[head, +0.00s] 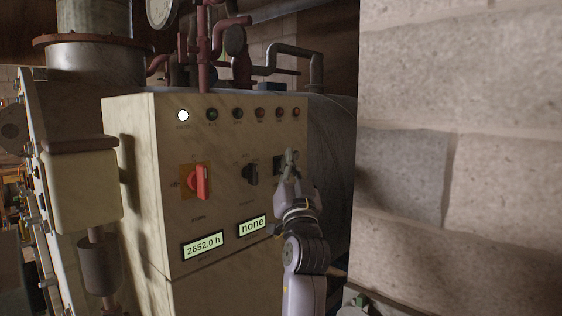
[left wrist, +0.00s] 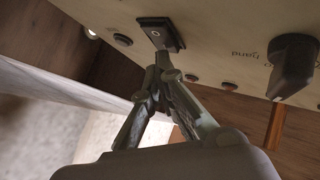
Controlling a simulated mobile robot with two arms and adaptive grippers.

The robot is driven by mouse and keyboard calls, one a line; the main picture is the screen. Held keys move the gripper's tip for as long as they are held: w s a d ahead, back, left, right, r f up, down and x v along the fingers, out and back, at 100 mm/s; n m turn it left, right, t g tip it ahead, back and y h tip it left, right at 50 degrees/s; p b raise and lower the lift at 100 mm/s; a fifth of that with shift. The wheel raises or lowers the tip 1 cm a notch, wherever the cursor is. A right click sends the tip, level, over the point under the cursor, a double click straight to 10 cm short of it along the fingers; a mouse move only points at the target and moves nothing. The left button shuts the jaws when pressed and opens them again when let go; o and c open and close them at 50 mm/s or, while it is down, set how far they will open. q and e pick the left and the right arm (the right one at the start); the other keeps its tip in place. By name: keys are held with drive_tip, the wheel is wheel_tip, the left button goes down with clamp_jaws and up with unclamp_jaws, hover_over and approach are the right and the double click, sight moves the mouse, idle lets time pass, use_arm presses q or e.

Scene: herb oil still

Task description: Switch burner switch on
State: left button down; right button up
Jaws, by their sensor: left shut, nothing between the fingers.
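A pale control cabinet (head: 160,235) carries a black rectangular switch (head: 278,163) at the right of its front, partly hidden by my gripper. In the left wrist view this switch (left wrist: 160,32) is a dark plate with a small round pale mark. No readable label shows which control is the burner switch. My left gripper (head: 290,156) is shut and empty, with its fingertips at the switch. In the left wrist view the closed fingertips (left wrist: 163,58) are just below the plate; I cannot tell whether they touch it. My right gripper is not in view.
A black rotary knob (head: 250,174) and a red rotary handle (head: 203,181) sit left of my gripper. A row of lamps runs above, with the leftmost white lamp (head: 183,115) lit. Displays read "2652.0 h" (head: 203,246) and "none" (head: 252,226). A block wall (head: 460,170) stands close on the right.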

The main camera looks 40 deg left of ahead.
use_arm(q)
drive_tip(key=shift+a, duration=0.1)
idle(0.4)
drive_tip(key=shift+f, duration=0.1)
drive_tip(key=shift+d+b, duration=0.55)
drive_tip(key=shift+d, duration=0.25)
drive_tip(key=d+b, duration=0.2)
drive_tip(key=d, duration=0.1)
drive_tip(key=d+b, duration=0.1)
drive_tip(key=shift+s+d+f, duration=0.25)
drive_tip(key=shift+d+f, duration=0.05)
drive_tip(key=shift+d, duration=0.1)
